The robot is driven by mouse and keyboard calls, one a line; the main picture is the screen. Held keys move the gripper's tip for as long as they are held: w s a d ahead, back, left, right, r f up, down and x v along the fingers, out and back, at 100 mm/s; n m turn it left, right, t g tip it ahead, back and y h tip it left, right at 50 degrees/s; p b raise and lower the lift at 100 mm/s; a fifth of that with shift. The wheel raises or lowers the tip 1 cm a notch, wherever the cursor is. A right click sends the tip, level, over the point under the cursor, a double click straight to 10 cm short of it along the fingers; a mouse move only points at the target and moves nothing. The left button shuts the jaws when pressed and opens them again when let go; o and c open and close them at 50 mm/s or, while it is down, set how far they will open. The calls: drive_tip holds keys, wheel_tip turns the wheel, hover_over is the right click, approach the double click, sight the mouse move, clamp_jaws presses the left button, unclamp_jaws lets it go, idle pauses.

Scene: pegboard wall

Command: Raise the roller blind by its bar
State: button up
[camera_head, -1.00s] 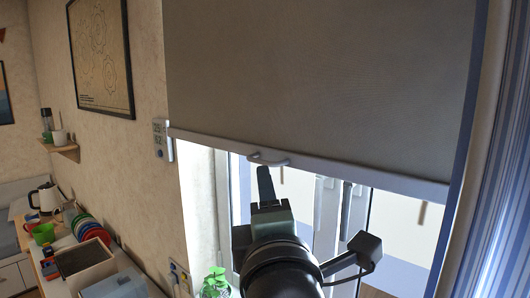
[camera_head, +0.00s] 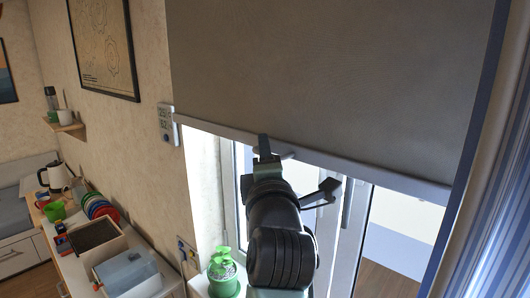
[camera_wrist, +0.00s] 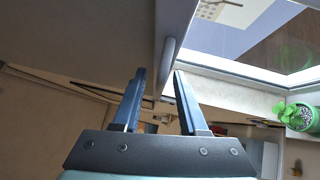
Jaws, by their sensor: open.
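The grey roller blind (camera_head: 330,80) hangs over the window, with a pale bar (camera_head: 370,174) along its lower edge. A small curved handle (camera_head: 287,154) sits on the bar, left of its middle. My gripper (camera_head: 263,147) is at this handle in the head view and partly hides it. In the wrist view, my gripper (camera_wrist: 158,88) has its two fingers apart, with the handle (camera_wrist: 168,57) showing beyond and between the fingertips. I cannot tell whether a finger touches it.
A blue striped curtain (camera_head: 495,220) hangs at right. A cluttered counter (camera_head: 170,283) is at lower left.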

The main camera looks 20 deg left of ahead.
clamp_jaws()
idle(1.3)
